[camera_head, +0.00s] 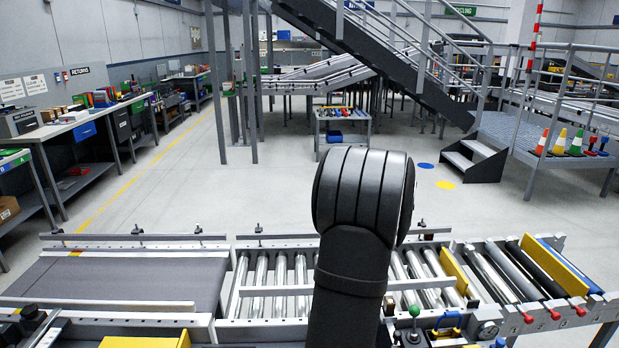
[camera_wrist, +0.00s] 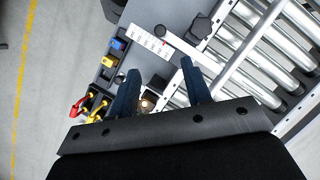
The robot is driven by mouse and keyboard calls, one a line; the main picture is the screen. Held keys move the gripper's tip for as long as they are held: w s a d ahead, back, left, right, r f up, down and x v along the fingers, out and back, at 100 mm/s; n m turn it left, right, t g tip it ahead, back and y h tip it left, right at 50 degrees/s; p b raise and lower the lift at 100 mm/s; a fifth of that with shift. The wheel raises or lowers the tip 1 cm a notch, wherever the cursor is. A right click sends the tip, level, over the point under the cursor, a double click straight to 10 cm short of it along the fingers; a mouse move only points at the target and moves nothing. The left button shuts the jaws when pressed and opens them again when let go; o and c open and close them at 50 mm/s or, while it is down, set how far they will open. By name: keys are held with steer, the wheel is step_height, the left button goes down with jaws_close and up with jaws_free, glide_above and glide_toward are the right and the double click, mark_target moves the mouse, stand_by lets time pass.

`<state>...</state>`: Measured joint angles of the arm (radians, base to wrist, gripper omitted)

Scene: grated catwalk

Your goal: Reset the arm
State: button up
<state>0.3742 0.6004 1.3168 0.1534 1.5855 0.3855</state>
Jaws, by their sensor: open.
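My gripper (camera_wrist: 160,86) shows in the wrist view with its two dark fingers apart and nothing between them. It points down over the edge of a grey work surface (camera_wrist: 185,14) beside the rollers. A white labelled strip (camera_wrist: 148,42) lies just beyond the fingertips. In the head view my dark arm rises in the middle of the picture and its rounded joint stands above the roller conveyor. My gripper does not show in the head view. The arm hides part of the conveyor behind it.
A roller conveyor (camera_head: 268,270) and a grey belt (camera_head: 130,280) run across the front. Red and yellow tools (camera_wrist: 90,108) and a blue and a yellow item (camera_wrist: 112,52) sit in dark holders left of my gripper. The floor (camera_head: 200,190) behind is mostly clear.

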steer(key=x, duration=1.6)
steer(key=shift+f, duration=0.1)
steer(key=shift+s, duration=0.15)
